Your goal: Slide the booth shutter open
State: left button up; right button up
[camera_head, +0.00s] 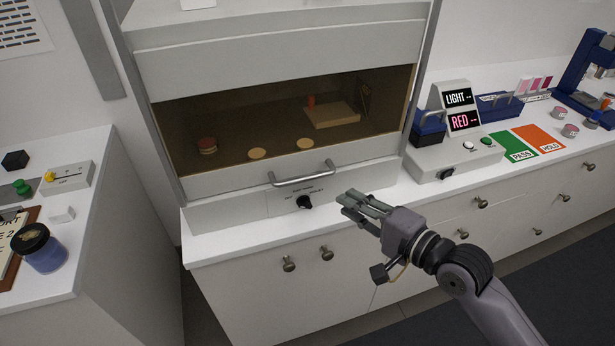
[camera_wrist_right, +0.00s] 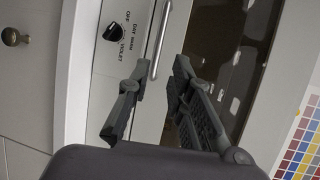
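The booth shutter (camera_head: 230,181) is a tinted pane with a pale lower rail, down against the control panel at the front of the booth. Its grey bar handle (camera_head: 303,176) runs across the rail, and the handle also shows in the right wrist view (camera_wrist_right: 159,40). My right gripper (camera_head: 350,204) is open and empty, below and to the right of the handle, apart from it. In the right wrist view my right gripper (camera_wrist_right: 159,70) has its two fingers spread, with the handle beyond the gap between them. My left gripper is not in view.
A black knob (camera_head: 304,202) sits on the panel below the handle. A light box (camera_head: 458,135) and green PASS mat (camera_head: 514,146) stand right. A blue jar (camera_head: 40,250) stands left.

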aim_at(306, 180)
jog(key=p+x, duration=0.2)
jog(key=x, duration=1.2)
jog(key=shift+w+a+f, duration=0.1)
jog(key=shift+w+a, duration=0.15)
jog(key=shift+w, duration=0.05)
grip_shut()
